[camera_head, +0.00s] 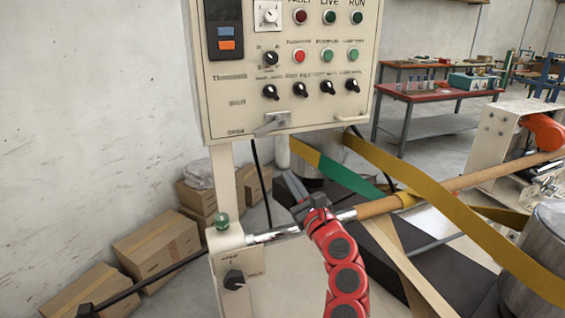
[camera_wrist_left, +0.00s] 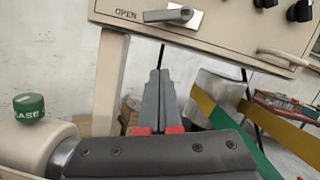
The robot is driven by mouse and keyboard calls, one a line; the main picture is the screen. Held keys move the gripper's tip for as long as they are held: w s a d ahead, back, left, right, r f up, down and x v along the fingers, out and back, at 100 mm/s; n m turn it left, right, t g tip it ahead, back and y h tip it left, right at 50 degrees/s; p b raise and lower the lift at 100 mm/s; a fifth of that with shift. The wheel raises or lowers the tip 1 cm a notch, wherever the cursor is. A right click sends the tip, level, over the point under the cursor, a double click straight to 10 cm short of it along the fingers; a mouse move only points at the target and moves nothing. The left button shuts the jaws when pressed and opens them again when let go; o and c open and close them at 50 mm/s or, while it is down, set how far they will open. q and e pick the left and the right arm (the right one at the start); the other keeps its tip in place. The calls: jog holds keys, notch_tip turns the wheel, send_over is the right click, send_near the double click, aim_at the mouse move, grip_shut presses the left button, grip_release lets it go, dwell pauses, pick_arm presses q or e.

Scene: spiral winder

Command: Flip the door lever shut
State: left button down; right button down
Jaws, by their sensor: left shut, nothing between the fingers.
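The door lever (camera_head: 272,126) is a grey handle on a pale plate at the bottom edge of the control panel (camera_head: 228,100). It also shows at the top of the left wrist view (camera_wrist_left: 168,15), where its handle points left toward the printed word OPEN. My left gripper (camera_head: 285,175) is below the panel and a little right of the lever, apart from it. Its grey fingers point up. In the left wrist view the fingers (camera_wrist_left: 159,72) are together and empty, with the lever above their tips. My right gripper is not in view.
A fixed bar handle (camera_head: 350,118) sits right of the lever. A post with a green button (camera_head: 222,221) stands left of my gripper. A brown tube on a shaft (camera_head: 380,207) and yellow and green strips lie to the right. Cardboard boxes (camera_head: 157,248) are on the floor.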

aim_at(268, 126)
pick_arm(q)
jog(key=w+a+r+p, duration=0.4)
jog(key=w+r+p, duration=0.2)
jog(key=p, duration=0.3)
jog(key=shift+w+a+p, duration=0.3)
jog(key=shift+w+a, duration=0.1)
jog(key=shift+w, duration=0.3)
jog(key=shift+f, duration=0.1)
